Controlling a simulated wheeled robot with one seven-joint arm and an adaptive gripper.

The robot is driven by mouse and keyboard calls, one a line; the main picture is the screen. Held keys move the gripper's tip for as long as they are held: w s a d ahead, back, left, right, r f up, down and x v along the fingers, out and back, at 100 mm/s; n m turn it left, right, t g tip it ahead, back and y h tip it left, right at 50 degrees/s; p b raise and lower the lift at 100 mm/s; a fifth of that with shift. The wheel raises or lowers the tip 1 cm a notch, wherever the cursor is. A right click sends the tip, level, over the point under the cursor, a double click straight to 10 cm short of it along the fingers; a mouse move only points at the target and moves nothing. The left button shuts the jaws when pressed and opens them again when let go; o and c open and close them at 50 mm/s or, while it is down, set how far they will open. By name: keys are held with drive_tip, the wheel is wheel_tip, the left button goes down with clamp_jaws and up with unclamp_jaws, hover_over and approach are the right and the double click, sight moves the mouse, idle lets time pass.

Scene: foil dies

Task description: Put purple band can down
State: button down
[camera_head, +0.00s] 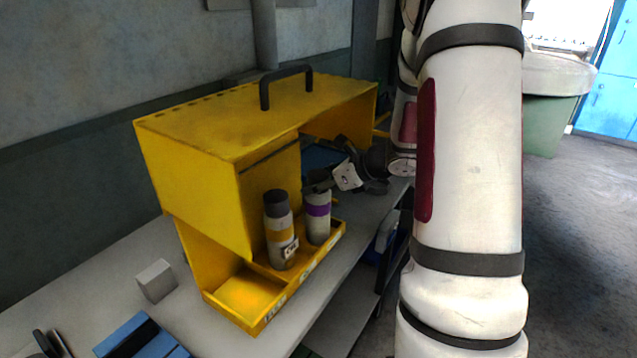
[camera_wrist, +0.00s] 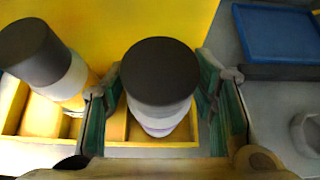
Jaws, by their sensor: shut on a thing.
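The purple band can (camera_head: 318,217) is a pale cylinder with a purple band, upright at the right part of the yellow rack's front tray (camera_head: 262,322). In the wrist view its dark round lid (camera_wrist: 160,72) is between the two fingers. My gripper (camera_wrist: 160,105) is shut on the can, one finger on each side. In the head view my gripper (camera_head: 322,184) reaches the can from behind and the right. The can is in or just over the tray compartment; I cannot tell whether its base touches the floor.
An orange band can (camera_head: 280,235) with a dark lid stands close to the left; it also shows in the wrist view (camera_wrist: 45,60). The left tray compartment (camera_head: 245,293) is empty. A yellow housing with a black handle (camera_head: 285,80) rises behind. A grey block (camera_head: 156,281) and blue item (camera_head: 140,338) lie left.

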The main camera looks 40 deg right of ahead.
drive_tip(key=c, duration=0.7)
unclamp_jaws()
drive_tip(key=shift+f, duration=0.15)
drive_tip(key=shift+r, duration=0.25)
drive_tip(key=p+v, duration=0.1)
drive_tip(key=v, duration=1.1)
